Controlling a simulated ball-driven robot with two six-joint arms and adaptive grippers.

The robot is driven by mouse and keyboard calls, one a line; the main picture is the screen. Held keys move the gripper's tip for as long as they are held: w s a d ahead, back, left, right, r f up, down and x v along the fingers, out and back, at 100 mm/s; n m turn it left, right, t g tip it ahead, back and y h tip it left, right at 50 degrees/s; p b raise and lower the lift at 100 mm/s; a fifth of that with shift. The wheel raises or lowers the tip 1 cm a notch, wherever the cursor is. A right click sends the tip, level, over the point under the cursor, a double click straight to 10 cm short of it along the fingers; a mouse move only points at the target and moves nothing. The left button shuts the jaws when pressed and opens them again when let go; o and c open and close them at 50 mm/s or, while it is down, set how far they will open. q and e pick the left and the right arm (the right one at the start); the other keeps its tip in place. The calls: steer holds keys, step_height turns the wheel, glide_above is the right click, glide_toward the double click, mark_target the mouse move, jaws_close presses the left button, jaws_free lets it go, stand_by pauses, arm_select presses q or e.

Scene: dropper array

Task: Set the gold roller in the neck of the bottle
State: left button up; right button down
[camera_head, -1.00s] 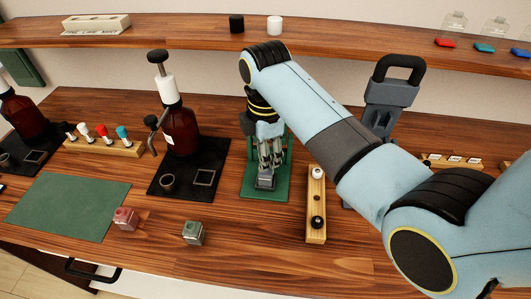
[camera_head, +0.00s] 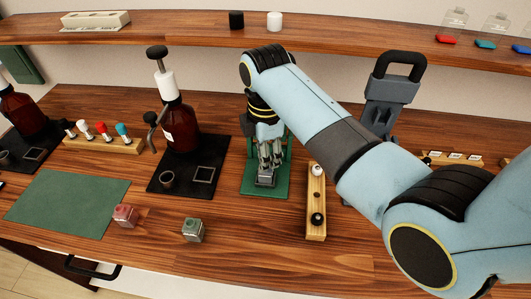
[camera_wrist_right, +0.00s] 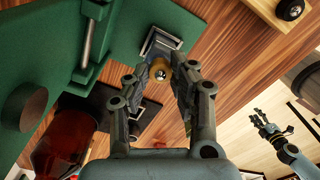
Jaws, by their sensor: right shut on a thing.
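My right gripper (camera_head: 267,166) points down over a green stand (camera_head: 278,188) in the head view. In the right wrist view its fingers (camera_wrist_right: 160,77) are shut on the gold roller (camera_wrist_right: 158,70), a small round golden piece between the tips. A square, metal-edged piece (camera_wrist_right: 162,42) lies just beyond the roller on the green stand. It also shows below the fingers in the head view (camera_head: 266,180). I cannot tell a bottle neck there, nor whether the roller touches it. My left gripper (camera_wrist_right: 268,128) shows small in the right wrist view, away from the stand.
A brown pump bottle (camera_head: 180,127) stands on a black mat (camera_head: 208,160) left of the green stand. A wooden rack (camera_head: 316,228) with white and black balls is to its right. A green mat (camera_head: 65,205) lies left.

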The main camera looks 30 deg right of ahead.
steer(key=c, duration=1)
jaws_free()
steer(key=shift+c, duration=0.2)
steer(key=shift+r, duration=0.1)
step_height(320, 180, up, 12)
steer(key=shift+s, duration=0.1)
